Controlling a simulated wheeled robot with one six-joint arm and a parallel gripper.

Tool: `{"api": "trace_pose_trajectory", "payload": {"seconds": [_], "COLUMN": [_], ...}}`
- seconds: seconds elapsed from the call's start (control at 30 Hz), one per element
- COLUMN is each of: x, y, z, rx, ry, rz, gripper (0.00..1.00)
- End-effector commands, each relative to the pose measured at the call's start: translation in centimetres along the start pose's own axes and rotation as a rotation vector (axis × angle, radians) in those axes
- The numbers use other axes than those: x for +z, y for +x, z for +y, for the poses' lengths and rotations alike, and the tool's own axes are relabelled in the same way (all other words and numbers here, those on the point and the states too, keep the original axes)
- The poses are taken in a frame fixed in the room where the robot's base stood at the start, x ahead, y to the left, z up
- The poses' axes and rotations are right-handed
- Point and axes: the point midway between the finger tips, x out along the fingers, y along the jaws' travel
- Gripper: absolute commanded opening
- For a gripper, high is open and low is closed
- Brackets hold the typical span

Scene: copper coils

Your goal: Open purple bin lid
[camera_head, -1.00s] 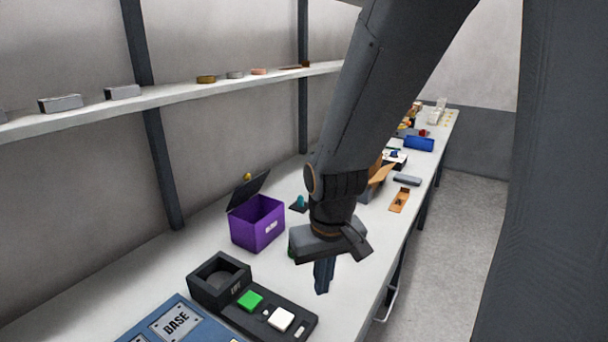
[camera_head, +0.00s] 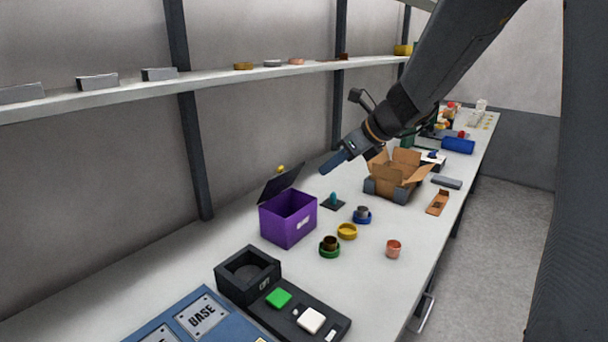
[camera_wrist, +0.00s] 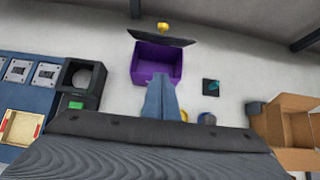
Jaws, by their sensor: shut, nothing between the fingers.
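The purple bin (camera_head: 288,222) stands on the bench near the wall, and it also shows in the wrist view (camera_wrist: 157,66). Its dark lid (camera_head: 281,183) is raised and tilted back toward the wall, leaving the bin's top open. The lid shows behind the bin in the wrist view (camera_wrist: 161,37). My gripper (camera_head: 329,166) is shut and empty, held in the air above and to the right of the bin, apart from the lid. In the wrist view the closed fingers (camera_wrist: 160,86) overlap the bin's front edge. The bin's inside looks dark, and I cannot make out its contents.
Several coloured rings and cups, including a yellow ring (camera_head: 347,231) and a copper cup (camera_head: 393,249), stand right of the bin. A black device (camera_head: 249,272) is in front. An open cardboard box (camera_head: 398,172) stands farther back. A shelf (camera_head: 220,79) runs along the wall.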

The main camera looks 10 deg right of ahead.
Motion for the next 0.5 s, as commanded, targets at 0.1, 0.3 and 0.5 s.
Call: {"api": "trace_pose_trajectory", "payload": {"seconds": [0.1,0.3,0.5], "x": [0.2,0.2,0.2], "y": [1.0,4.5,8.5], "z": [-0.1,0.1,0.1], "rx": [0.001,0.004,0.003], "ry": [0.018,0.015,0.014], "rz": [-0.006,-0.003,-0.003], "gripper": [0.0,0.0,0.0]}}
